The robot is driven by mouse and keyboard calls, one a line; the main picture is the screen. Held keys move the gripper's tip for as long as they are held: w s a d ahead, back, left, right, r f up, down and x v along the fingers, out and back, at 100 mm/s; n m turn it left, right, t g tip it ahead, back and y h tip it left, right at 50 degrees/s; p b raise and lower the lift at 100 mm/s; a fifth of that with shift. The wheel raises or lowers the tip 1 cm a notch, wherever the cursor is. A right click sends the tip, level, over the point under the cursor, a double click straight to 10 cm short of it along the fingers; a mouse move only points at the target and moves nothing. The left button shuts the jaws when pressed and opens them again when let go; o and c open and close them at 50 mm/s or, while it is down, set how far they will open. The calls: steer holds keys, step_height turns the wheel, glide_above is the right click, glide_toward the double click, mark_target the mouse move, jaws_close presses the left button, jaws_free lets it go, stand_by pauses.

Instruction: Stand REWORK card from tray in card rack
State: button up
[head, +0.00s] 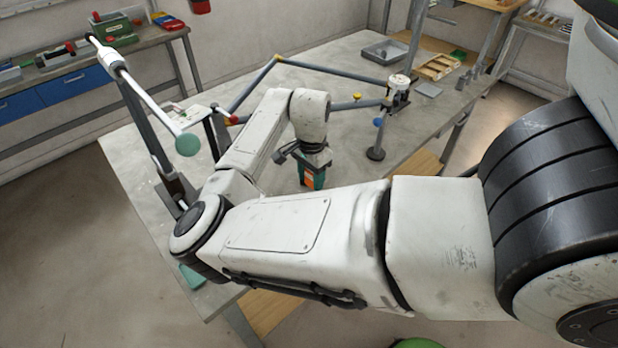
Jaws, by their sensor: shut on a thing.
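My gripper (314,168) hangs from my bent arm over the middle of the grey table, partly hidden behind my forearm. It is shut on a small orange and green thing (308,182), which looks like the card. Its lettering cannot be read, and its lower end is close to my arm's outline. A grey tray (372,53) lies at the table's far side. A wooden slotted holder (438,66), possibly the card rack, stands to its right, well away from my gripper.
A frame of grey bars (330,72) with yellow, red and blue fittings spans the table behind my gripper. A white-topped clamp post (397,92) stands at its right. Bare tabletop (345,155) shows right of my gripper.

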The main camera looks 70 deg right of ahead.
step_height(320, 180, down, 5)
steer(key=b, duration=0.4)
steer(key=shift+d, duration=0.1)
steer(key=shift+f+b, duration=1.4)
steer(key=shift+f, duration=0.75)
steer(key=o, duration=1.1)
step_height(320, 180, up, 11)
steer(key=shift+f+b, duration=0.1)
steer(key=shift+b, duration=0.4)
